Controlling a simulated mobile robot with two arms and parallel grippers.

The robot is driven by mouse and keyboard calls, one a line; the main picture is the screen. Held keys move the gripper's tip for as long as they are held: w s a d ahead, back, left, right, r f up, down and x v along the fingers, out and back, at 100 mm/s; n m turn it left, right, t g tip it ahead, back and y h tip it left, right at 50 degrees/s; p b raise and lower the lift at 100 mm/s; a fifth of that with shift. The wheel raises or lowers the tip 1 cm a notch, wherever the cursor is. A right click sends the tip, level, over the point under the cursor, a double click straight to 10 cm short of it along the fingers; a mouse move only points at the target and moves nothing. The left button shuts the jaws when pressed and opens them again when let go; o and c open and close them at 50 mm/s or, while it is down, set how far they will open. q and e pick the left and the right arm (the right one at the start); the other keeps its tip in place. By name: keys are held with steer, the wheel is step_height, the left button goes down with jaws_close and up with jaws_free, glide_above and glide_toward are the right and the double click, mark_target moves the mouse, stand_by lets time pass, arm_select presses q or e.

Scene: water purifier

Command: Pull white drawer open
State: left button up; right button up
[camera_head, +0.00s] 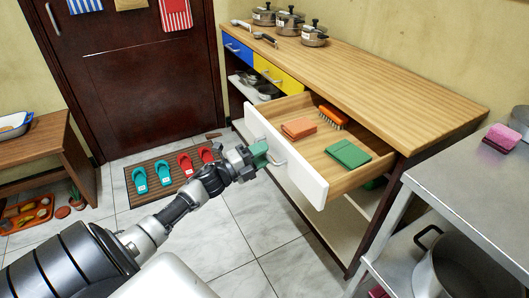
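The white drawer (292,172) of the wooden counter is pulled well out, and its inside shows. My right gripper is not in view.
Blue (237,49) and yellow (277,74) drawers sit shut farther along the counter (400,110). A metal table (462,190) with a large pot (465,268) below stands close at the right. Slippers lie on a mat (128,172). The tiled floor before the drawer is clear.

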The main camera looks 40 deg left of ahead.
arm_select(q)
steer(key=v, duration=1)
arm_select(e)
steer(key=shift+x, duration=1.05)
arm_select(q)
steer(key=shift+w+d, duration=0.1)
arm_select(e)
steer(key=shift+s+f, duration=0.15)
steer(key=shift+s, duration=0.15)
